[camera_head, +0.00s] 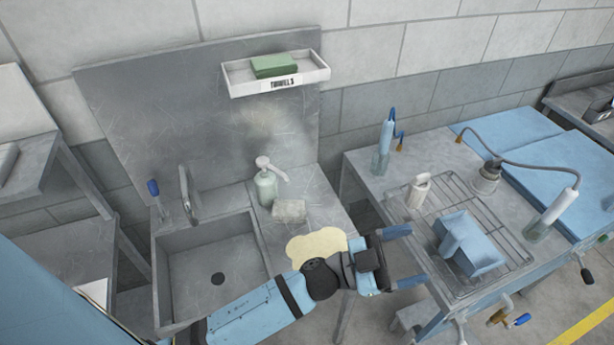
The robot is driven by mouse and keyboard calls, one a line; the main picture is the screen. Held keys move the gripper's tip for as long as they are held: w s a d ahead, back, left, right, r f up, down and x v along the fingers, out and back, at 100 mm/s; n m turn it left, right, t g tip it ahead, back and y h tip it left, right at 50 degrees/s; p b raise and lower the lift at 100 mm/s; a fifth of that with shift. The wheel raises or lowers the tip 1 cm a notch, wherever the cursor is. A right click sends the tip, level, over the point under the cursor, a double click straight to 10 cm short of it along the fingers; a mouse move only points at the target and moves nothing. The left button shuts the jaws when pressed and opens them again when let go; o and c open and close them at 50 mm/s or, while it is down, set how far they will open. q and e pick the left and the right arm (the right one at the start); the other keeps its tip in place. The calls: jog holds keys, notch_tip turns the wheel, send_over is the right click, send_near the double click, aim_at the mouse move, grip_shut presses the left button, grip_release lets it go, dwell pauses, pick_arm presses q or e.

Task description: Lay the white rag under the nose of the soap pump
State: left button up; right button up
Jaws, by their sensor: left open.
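The soap pump (266,186) is a pale green bottle with a white head, upright on the counter right of the sink. Its nose points right and slightly down. A folded, off-white to grey rag-like block (290,211) lies just in front of the bottle. A flat cream cloth-like piece (316,243) lies near the counter's front edge, partly hidden by my left wrist. I cannot tell for certain which of these is the white rag. My left gripper (403,257) is open, with nothing visible between its fingers, right of the cream piece. My right gripper is not in view.
The sink (218,272) with its tap (188,195) is left of the pump. A wall shelf (312,72) holds a green block (274,66). On the right, a bench (362,160) carries a wire rack, a blue holder (466,244) and bottles.

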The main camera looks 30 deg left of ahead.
pick_arm(q)
jog(key=s+a+f+n+t+y, duration=0.35)
jog(key=a+f+n+y, duration=0.75)
jog(key=a+f+y, duration=0.5)
jog(key=s+a+f+g, duration=0.3)
jog(key=s+f+g, duration=0.2)
jog(key=s+f, duration=0.3)
jog(key=shift+f+n, duration=0.3)
jog(key=shift+f, duration=0.3)
